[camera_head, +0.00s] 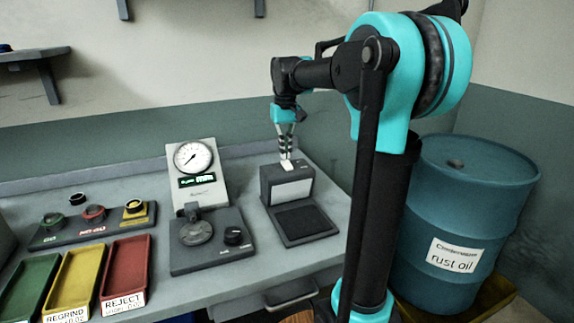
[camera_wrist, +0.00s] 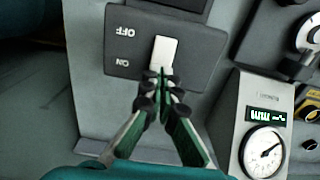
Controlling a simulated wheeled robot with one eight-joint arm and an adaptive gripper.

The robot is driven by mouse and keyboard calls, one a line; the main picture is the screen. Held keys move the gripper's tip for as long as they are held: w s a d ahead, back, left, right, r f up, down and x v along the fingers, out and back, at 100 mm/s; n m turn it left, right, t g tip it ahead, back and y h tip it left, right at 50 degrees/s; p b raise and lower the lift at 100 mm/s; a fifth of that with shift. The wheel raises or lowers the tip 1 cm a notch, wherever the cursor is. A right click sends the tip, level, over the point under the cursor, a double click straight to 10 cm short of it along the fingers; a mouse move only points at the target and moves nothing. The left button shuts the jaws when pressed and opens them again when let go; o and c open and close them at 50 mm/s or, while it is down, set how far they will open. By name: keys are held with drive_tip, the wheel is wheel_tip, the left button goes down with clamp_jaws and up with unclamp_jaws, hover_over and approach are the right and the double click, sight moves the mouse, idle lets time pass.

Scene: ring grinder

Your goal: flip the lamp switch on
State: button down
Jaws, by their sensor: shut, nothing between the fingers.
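The lamp box (camera_head: 268,181) is a dark housing with a pale front panel (camera_head: 292,191), standing at the right part of the bench. Its white switch (camera_head: 286,164) is on top. In the wrist view the switch (camera_wrist: 164,50) lies on the dark top (camera_wrist: 205,60), beside upside-down OFF and ON labels. My gripper (camera_head: 286,154) points down at the switch. In the wrist view its fingertips (camera_wrist: 161,76) are together and empty, at the switch's lower end, on the ON label's side. I cannot tell whether they touch it. They hide part of that end.
A dial gauge (camera_head: 194,160) stands left of the lamp box. Further left are a ring holder (camera_head: 120,229) and green, yellow and red trays (camera_head: 127,268). A blue rust oil barrel (camera_head: 475,220) stands at the right, behind my arm.

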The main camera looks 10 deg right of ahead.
sight(286, 162)
drive_tip(key=shift+f, duration=0.9)
idle(0.4)
drive_tip(key=shift+r, duration=3.55)
